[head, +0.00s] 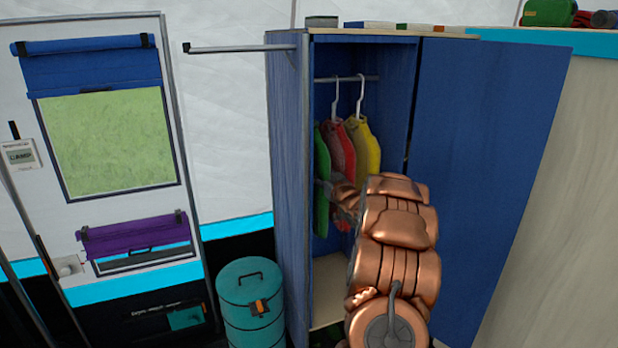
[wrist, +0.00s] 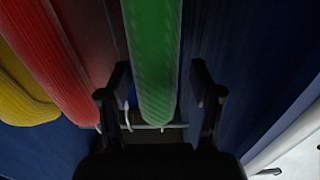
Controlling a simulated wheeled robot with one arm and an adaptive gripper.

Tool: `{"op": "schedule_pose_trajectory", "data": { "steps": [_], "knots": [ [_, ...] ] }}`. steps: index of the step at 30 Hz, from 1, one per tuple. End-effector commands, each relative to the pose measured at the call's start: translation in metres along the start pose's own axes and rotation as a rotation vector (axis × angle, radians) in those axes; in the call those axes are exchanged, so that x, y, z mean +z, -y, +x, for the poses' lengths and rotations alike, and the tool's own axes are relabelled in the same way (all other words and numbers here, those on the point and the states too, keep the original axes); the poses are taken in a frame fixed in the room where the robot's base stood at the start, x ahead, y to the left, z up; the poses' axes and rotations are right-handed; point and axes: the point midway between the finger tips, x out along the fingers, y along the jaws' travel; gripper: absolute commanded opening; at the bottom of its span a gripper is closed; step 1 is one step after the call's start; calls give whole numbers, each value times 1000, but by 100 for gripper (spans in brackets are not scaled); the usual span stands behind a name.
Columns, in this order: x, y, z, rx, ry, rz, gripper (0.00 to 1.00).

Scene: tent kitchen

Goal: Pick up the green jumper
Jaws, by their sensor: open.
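The green jumper (head: 321,175) hangs at the left end of the row in the open blue wardrobe, seen nearly edge-on. My gripper (head: 325,189) is inside the wardrobe at the jumper's height, partly hidden by my copper-coloured arm. In the wrist view the green jumper (wrist: 153,60) runs down the middle of the picture, between the two dark fingers of my open gripper (wrist: 160,95). There is a gap on each side, and the fingers are not closed on the cloth. How deep the jumper sits between them is unclear.
A red jumper (head: 341,150) and a yellow jumper (head: 364,146) hang just right of the green one from the rail (head: 352,79). The wardrobe's left wall (head: 286,180) is close on the other side. Its door (head: 480,170) stands open at right. A teal canister (head: 250,310) stands outside.

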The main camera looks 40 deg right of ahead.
Motion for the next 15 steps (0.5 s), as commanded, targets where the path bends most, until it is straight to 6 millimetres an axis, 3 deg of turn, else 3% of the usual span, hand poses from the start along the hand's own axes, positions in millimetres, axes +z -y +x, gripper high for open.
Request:
{"op": "schedule_pose_trajectory", "data": {
  "steps": [15],
  "knots": [
    [2, -5, 46, 0, -1, -1, 65]
  ]
}}
